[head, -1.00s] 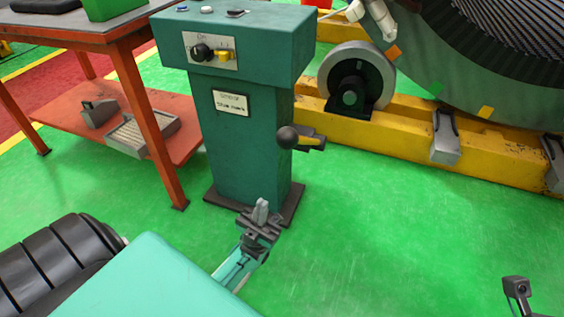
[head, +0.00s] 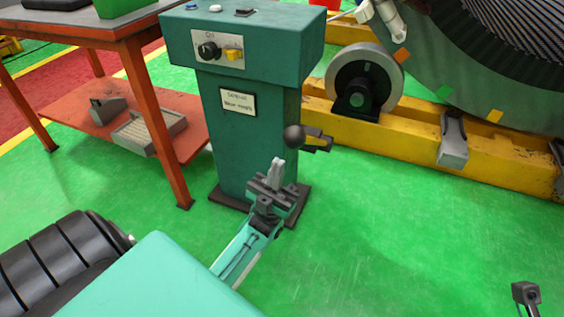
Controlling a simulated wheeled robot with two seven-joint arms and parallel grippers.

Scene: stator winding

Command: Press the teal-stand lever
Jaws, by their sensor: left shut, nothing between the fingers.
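The teal stand (head: 243,130) stands upright on a dark base plate, with a control panel on its upper face.
An orange table (head: 150,100) with a lower shelf stands left of the stand. A yellow rail (head: 400,130) with a grey roller (head: 364,80) and the large stator ring (head: 450,90) lie behind on the right. Green floor (head: 400,230) is free to the right.

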